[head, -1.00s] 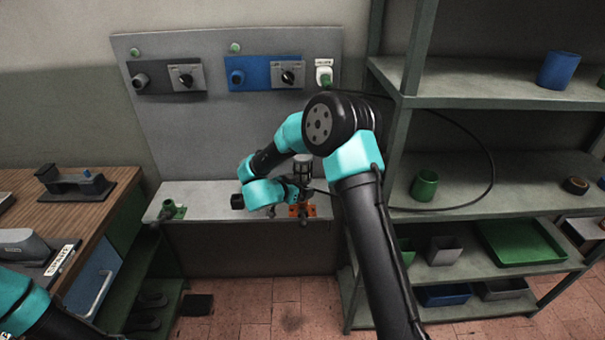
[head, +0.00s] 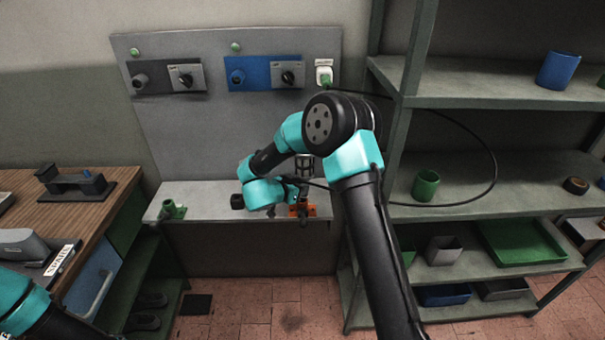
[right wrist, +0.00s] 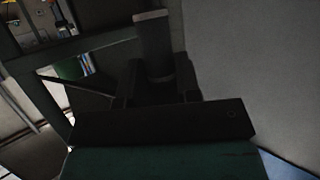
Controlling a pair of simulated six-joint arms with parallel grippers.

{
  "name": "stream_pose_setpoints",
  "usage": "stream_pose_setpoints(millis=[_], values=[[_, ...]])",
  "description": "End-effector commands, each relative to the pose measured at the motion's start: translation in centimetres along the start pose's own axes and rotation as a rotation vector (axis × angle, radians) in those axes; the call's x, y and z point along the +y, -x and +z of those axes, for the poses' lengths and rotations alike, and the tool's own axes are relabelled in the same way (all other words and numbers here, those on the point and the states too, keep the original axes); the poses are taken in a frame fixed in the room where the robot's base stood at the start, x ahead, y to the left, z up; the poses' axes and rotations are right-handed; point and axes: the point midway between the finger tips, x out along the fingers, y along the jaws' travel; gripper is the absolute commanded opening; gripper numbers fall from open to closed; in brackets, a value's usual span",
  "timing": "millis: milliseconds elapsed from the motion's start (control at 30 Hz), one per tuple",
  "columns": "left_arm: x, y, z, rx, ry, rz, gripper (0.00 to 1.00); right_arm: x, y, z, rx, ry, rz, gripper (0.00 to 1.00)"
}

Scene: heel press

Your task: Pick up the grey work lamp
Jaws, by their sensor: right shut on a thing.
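The grey work lamp (head: 305,167) has a dark caged head and stands roughly upright above an orange holder (head: 302,210) on the panel's ledge. My right gripper (head: 296,188) is at the lamp's handle, below the cage, and is shut on it.
A black cable (head: 494,165) loops from the white socket (head: 324,74) across the shelf rack (head: 480,91) towards the lamp. A green holder (head: 173,210) sits at the ledge's left end. A green cup (head: 426,185) stands on the middle shelf. A wooden bench (head: 105,205) is at left.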

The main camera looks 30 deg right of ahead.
Motion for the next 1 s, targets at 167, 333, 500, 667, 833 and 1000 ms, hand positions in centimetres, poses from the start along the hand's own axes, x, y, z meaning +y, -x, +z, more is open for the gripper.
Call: stream_pose_setpoints(millis=[167,333,500,667,833,1000], values=[[0.0,0.0,0.0,0.0,0.0,0.0,0.61,0.0,0.0,-0.1,0.002,-0.002,0.0,0.03],[0.0,0.0,0.0,0.0,0.0,0.0,0.61,0.0,0.0,-0.1,0.001,-0.001,-0.001,0.03],[0.0,0.0,0.0,0.0,0.0,0.0,0.61,0.0,0.2,-0.5,0.002,-0.003,-0.001,0.03],[0.0,0.0,0.0,0.0,0.0,0.0,0.61,-0.1,0.7,-1.7,0.002,-0.003,-0.001,0.03],[0.0,0.0,0.0,0.0,0.0,0.0,0.61,-0.1,1.5,-3.7,0.002,-0.004,0.0,0.03],[0.0,0.0,0.0,0.0,0.0,0.0,0.61,2.1,3.8,-2.7,0.002,0.002,-0.001,0.03]])
